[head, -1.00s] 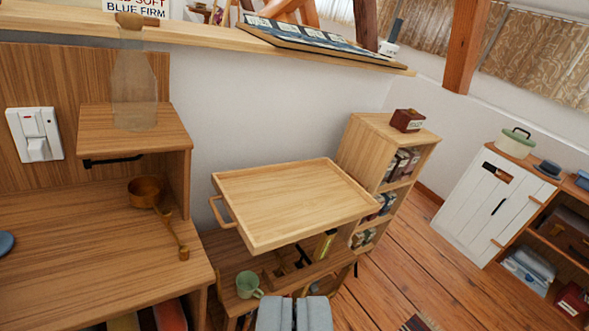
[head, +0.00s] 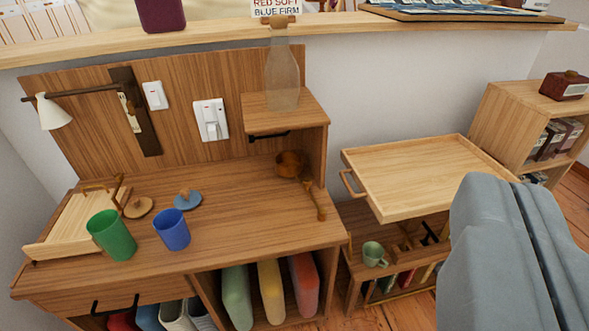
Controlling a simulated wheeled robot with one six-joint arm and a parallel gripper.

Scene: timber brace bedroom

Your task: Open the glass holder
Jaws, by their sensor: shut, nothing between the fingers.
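I cannot tell for sure which thing is the glass holder. A small wooden compartment (head: 285,108) on the desk's right side has a black handle (head: 268,136) under its top and a clear bottle (head: 283,75) standing on it. A wooden box or rack (head: 75,225) with a raised handle lies at the desk's left. A drawer front (head: 150,292) with a black handle sits below it. My gripper (head: 514,185) is grey, shut and empty, close to the camera at lower right, in front of the wooden tray table and apart from the desk.
A green cup (head: 111,235), a blue cup (head: 172,229) and two round lids stand on the desk (head: 245,225). A brown pot or ladle (head: 289,165) is at right. A tray (head: 420,175) stands over a low shelf with a pale green mug (head: 374,254). A bookcase (head: 510,125) is behind.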

